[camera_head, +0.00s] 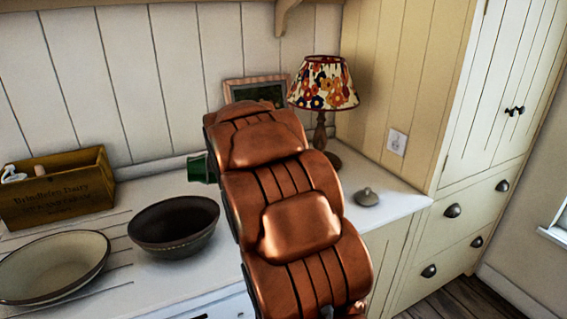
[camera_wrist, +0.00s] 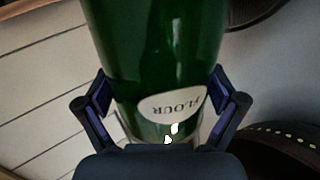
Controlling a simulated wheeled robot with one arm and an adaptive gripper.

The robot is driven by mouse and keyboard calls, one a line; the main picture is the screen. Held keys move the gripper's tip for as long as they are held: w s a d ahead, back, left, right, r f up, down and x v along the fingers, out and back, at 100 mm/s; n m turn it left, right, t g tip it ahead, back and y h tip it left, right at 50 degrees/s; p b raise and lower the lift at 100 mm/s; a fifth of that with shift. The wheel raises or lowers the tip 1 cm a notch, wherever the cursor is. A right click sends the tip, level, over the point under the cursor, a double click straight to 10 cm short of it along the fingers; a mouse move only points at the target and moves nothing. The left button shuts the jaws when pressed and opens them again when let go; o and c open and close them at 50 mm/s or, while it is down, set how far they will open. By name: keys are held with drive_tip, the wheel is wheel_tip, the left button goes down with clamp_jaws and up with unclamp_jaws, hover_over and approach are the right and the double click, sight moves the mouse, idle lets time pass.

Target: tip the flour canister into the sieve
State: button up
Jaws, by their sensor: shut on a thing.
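The green flour canister (camera_wrist: 160,50) fills the middle of the wrist view. Its pale label reading FLOUR appears upside down there. My gripper (camera_wrist: 160,88) is shut on it, with a finger against each side. In the head view only a small green end of the canister (camera_head: 200,168) shows left of my copper arm; my gripper is hidden behind the arm. The canister's tilt and contents cannot be told. A dark round bowl-shaped vessel (camera_head: 173,226) stands on the counter, left of and nearer than the canister. I cannot make out a sieve for certain.
A wide cream basin (camera_head: 52,268) and a wooden crate (camera_head: 60,190) stand on the left of the counter. A flowered lamp (camera_head: 322,85) and a picture frame (camera_head: 255,90) stand at the back. A small grey knobbed lid (camera_head: 367,197) lies right of my arm.

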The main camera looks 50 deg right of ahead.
drive_tip(key=s+d+f+m+h, duration=0.1)
drive_tip(key=s+d, duration=0.3)
drive_tip(key=d, duration=0.5)
drive_tip(key=s+d+m, duration=0.1)
drive_tip(key=s+d, duration=0.3)
drive_tip(key=d, duration=0.5)
drive_tip(key=w+a+r+m+t+y+p, duration=0.3)
drive_tip(key=a+r+m+t+y+p, duration=0.1)
drive_tip(key=m+t+p, duration=0.3)
drive_tip(key=r+m+p, duration=0.1)
drive_tip(key=m+p, duration=0.1)
drive_tip(key=shift+a+y+p, duration=0.2)
drive_tip(key=shift+y+p, duration=0.1)
drive_tip(key=shift+p, duration=0.05)
drive_tip(key=shift+r, duration=0.1)
wheel_tip(320, 180, up, 4)
drive_tip(key=shift+f+p, duration=0.1)
drive_tip(key=shift+p, duration=1.1)
